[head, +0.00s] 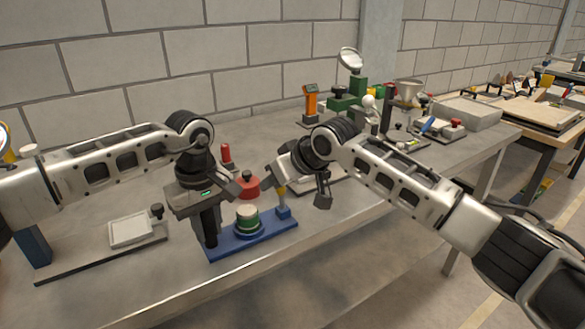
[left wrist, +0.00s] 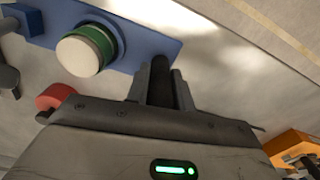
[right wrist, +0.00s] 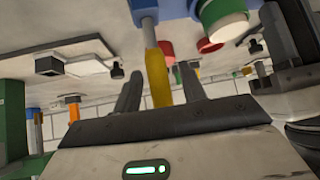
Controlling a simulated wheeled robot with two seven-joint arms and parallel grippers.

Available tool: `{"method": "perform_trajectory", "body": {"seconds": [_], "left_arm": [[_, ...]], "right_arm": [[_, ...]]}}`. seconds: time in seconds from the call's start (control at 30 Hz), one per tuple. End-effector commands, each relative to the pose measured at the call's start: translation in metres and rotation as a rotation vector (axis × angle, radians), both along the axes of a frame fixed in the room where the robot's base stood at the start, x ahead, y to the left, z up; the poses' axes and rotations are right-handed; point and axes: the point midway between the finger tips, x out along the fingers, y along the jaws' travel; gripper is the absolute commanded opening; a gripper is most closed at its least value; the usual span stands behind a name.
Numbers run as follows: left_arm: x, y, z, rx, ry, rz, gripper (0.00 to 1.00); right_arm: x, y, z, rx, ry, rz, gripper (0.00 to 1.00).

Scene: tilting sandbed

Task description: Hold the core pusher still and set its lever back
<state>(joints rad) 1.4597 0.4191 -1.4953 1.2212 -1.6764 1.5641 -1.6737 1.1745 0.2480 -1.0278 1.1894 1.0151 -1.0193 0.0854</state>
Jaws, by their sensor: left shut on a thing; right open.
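The core pusher has a blue base plate (head: 221,250) with a green and white round core (head: 246,218) on it. A dark upright post stands at its left end. My left gripper (head: 208,222) is shut on this post; the left wrist view shows the post (left wrist: 159,78) between its fingers. The lever, with a yellow handle (right wrist: 158,75), rises from the blue block (head: 284,212) at the right end. My right gripper (right wrist: 160,88) is open, with one finger on each side of the yellow handle. I cannot tell whether either finger touches it.
A red round piece with a black knob (head: 246,186) stands just behind the core pusher. A plate with a pale square and a black knob (head: 131,230) lies to the left. The table's front edge runs close in front of the blue base. Several devices stand at the back right.

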Motion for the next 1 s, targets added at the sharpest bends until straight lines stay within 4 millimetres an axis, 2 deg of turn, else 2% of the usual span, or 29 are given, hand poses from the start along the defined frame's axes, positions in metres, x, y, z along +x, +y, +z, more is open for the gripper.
{"method": "perform_trajectory", "body": {"seconds": [0.2, 0.43, 0.6, 0.87, 0.9, 1.0], "left_arm": [[0.001, 0.0, 0.001, -0.001, -0.002, 0.002, 0.0], [0.001, 0.0, 0.001, -0.001, -0.002, 0.001, 0.0], [0.001, 0.0, 0.001, -0.001, -0.002, 0.001, 0.0], [0.001, 0.0, 0.001, -0.001, -0.002, 0.001, 0.0], [0.001, 0.0, 0.001, -0.001, -0.002, 0.001, 0.26], [0.0, 0.0, 0.001, -0.001, -0.002, 0.001, 0.49]], "right_arm": [[-0.024, -0.024, 0.034, -0.001, -0.005, -0.002, 0.41], [-0.045, -0.043, 0.063, -0.001, -0.002, -0.003, 0.41], [-0.053, -0.049, 0.071, -0.002, 0.001, -0.002, 0.41], [-0.054, -0.05, 0.073, -0.001, 0.002, -0.001, 0.41], [-0.054, -0.05, 0.073, -0.002, 0.001, -0.002, 0.41], [-0.054, -0.05, 0.073, -0.002, 0.001, -0.002, 0.41]]}}
